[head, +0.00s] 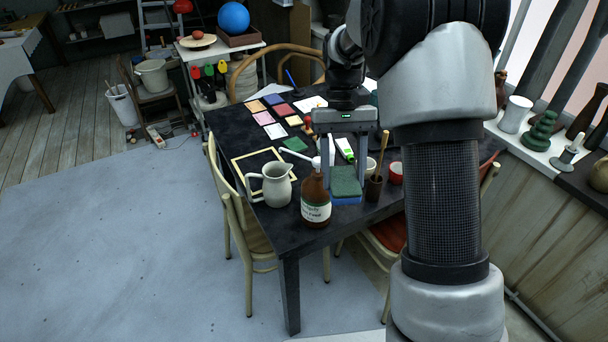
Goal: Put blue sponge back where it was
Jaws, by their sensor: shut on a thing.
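The blue sponge (346,200) has a dark green top face and a blue lower edge. It sits between the two fingers of my gripper (345,178), which is shut on it. My gripper points down over the near part of the dark table (285,222). I cannot tell whether the sponge touches the table top or hangs above it. My arm hides part of the table to the right.
A brown bottle (315,205) and a grey jug (270,186) stand left of the sponge. A brown cup with a stick (374,188) and a red cup (396,174) stand to its right. Coloured tiles (274,131) lie farther back. Chairs surround the table.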

